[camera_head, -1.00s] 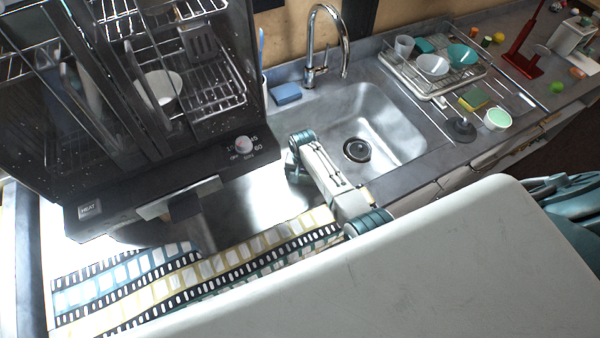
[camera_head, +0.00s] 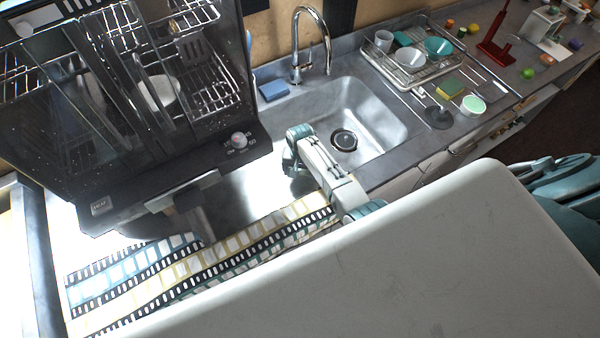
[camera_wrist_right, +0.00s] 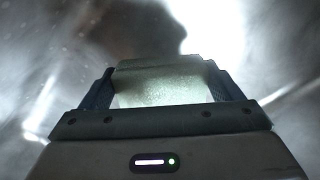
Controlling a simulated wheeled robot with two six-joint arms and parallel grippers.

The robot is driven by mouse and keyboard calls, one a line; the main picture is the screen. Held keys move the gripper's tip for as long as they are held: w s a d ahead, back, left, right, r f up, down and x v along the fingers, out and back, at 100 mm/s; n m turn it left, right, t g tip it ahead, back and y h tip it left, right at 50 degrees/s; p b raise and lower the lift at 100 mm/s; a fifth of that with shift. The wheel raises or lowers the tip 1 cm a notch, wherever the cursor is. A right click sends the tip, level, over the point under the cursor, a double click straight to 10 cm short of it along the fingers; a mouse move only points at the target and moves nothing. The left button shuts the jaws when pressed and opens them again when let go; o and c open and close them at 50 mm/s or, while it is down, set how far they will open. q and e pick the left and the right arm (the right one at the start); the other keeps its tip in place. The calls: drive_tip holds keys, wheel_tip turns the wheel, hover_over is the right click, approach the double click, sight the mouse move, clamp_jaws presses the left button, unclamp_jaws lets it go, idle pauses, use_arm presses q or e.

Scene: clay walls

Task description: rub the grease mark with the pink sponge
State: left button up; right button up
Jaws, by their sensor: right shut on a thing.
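In the head view my right gripper (camera_head: 291,167) points down over the metal left of the sink basin, and its fingertips are hard to make out there. In the wrist view the same gripper (camera_wrist_right: 164,84) is shut on a pale, block-shaped thing (camera_wrist_right: 165,92) between its dark blue fingers. The block looks whitish green in this light, so I cannot tell that it is pink. Behind it is a blurred, shiny metal surface with dark and bright patches. I cannot pick out the grease mark for certain. My left gripper is not in view.
A black appliance with racks (camera_head: 100,120) stands at the left. A patterned cloth (camera_head: 200,270) lies in front. The sink (camera_head: 375,125) has a tall tap (camera_head: 328,50). A blue sponge (camera_head: 273,90), a yellow-green sponge (camera_head: 449,88) and a dish rack (camera_head: 400,72) stand behind and right.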

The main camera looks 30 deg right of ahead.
drive_tip(key=shift+s+r+p, duration=0.1)
drive_tip(key=shift+r+p, duration=1.15)
drive_tip(key=shift+r, duration=0.55)
